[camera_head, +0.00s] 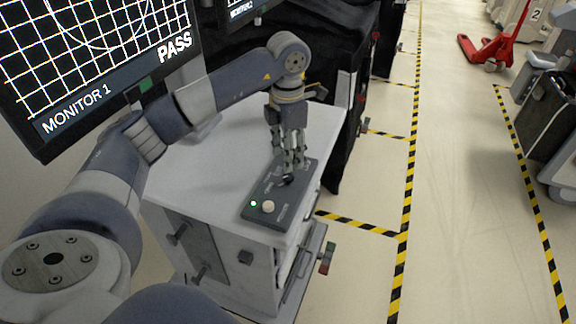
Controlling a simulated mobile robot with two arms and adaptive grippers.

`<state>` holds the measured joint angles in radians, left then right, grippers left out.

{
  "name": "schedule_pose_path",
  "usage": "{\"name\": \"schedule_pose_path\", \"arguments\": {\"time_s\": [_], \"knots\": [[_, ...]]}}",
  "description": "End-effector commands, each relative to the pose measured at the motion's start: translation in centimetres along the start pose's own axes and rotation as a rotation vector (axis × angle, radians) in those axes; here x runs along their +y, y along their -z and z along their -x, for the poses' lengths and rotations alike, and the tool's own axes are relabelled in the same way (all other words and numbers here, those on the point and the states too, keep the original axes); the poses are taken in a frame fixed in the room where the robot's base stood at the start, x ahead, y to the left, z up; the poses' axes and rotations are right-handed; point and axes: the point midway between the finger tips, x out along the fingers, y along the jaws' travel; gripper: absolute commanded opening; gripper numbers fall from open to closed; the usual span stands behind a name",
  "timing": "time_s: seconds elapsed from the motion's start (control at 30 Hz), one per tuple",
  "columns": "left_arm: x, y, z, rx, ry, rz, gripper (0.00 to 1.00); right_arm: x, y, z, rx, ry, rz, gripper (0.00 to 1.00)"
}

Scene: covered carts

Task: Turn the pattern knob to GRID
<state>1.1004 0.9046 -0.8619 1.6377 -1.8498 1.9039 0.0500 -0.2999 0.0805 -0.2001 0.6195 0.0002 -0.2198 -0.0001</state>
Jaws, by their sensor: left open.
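A dark control box (247,209) lies on the light grey cart top (196,166). It has a pale round button, a small lit green light and white lettering too small to read. A dark knob (287,181) sits toward the box's far end. My left gripper (291,169) points down over that end, its open fingers at the knob and partly hiding it. I cannot tell whether the fingers touch the knob or where it points. Monitor 1 (110,62) at upper left shows a white grid with a circle and the word PASS. My right gripper is out of view.
A second monitor (243,8) and black-covered carts (345,130) stand behind. The floor to the right has yellow-black tape lines (405,200) and open room. A red pallet jack (497,45) stands at the far right.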

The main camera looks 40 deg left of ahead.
Motion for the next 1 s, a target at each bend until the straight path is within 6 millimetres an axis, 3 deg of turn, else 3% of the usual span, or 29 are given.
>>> {"name": "schedule_pose_path", "arguments": {"time_s": [0.1,0.3,1.0], "knots": [[0.0,-0.1,2.6,-0.005,-0.001,-0.001,0.44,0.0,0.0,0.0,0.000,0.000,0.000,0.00],[0.0,-0.1,5.1,-0.001,0.000,0.000,0.44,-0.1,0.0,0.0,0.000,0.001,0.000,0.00],[0.0,0.0,5.6,0.000,0.001,0.000,0.44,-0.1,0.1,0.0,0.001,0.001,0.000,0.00]]}}
